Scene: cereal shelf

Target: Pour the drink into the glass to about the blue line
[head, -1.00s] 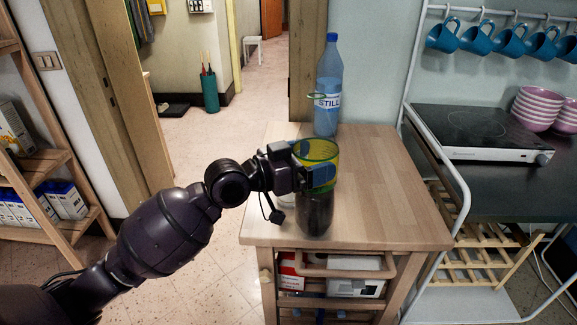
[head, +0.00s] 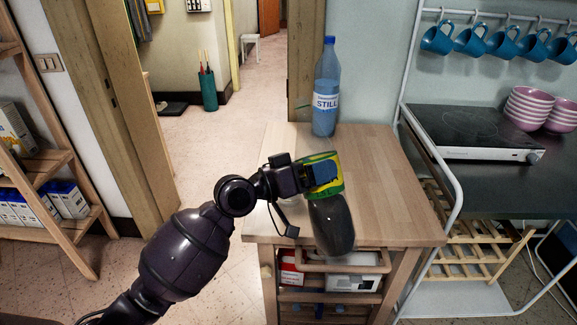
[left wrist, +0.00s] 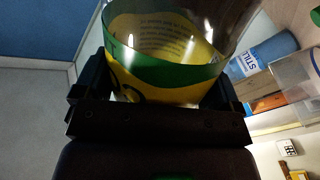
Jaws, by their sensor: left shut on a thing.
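My left gripper (head: 308,176) is shut around a clear container (head: 332,224) with a yellow and green label and a dark lower part. In the head view the container is tilted, its top leaning left and its dark bottom down and right, above the front of the wooden cart. The left wrist view shows the label (left wrist: 165,70) close up between the fingers. A clear glass (left wrist: 288,82) with a blue mark stands at the right of that view. In the head view the glass is mostly hidden behind my gripper. No stream of liquid is visible.
A blue STILL water bottle (head: 326,100) stands at the back of the wooden cart (head: 385,190). The cart's right side is clear. A hob (head: 465,130) and pink bowls (head: 530,105) are on the right, under hanging blue mugs (head: 505,42). Shelves (head: 45,200) stand at left.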

